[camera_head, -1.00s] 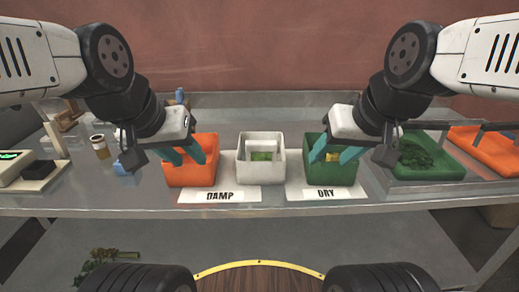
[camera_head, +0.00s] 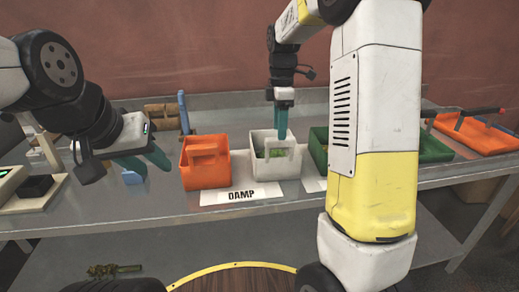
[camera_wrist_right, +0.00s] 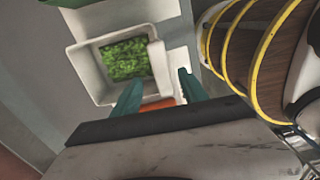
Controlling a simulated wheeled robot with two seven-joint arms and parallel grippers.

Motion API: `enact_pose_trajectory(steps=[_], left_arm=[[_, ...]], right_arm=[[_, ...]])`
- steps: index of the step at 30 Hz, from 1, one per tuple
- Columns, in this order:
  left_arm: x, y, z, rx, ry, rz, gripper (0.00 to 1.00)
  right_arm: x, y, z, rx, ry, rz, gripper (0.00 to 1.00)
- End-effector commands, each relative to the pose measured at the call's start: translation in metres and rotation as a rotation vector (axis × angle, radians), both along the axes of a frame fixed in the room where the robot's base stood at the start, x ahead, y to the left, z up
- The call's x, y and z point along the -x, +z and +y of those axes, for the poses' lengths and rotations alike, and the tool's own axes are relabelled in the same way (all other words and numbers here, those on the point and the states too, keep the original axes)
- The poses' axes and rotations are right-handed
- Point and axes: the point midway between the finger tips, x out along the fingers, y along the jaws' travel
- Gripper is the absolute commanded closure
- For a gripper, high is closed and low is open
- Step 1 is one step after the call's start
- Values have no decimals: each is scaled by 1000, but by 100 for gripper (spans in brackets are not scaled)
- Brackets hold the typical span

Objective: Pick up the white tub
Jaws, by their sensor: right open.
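The white tub (camera_head: 290,168) stands upright on the table between the orange tub and the green tub, with green matter inside. It also shows in the right wrist view (camera_wrist_right: 84,75), seen from above with its green contents. My left gripper (camera_head: 146,165) is open and empty left of the orange tub.
The orange tub (camera_head: 206,172) stands close on the left and the green tub (camera_head: 319,145) close on the right, partly behind my right arm. A DAMP label (camera_head: 241,195) lies in front. An orange tray (camera_head: 470,133) is at the far right. Scales (camera_head: 35,190) stand at the left.

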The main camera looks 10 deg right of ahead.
Motion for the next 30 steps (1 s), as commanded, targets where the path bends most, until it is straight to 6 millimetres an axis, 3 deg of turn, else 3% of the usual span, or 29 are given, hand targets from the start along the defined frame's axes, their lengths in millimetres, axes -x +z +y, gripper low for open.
enact_pose_trajectory(steps=[16, 26, 30], left_arm=[[0, 0, 0, 0, 0, 0, 64], [0, 0, 0, 0, 0, 0, 64], [0, 0, 0, 0, 0, 0, 64]], right_arm=[[4, -69, -3, 1, 6, 3, 49], [3, -76, -3, 0, 5, 0, 49], [3, -76, -3, 0, 4, 0, 75]])
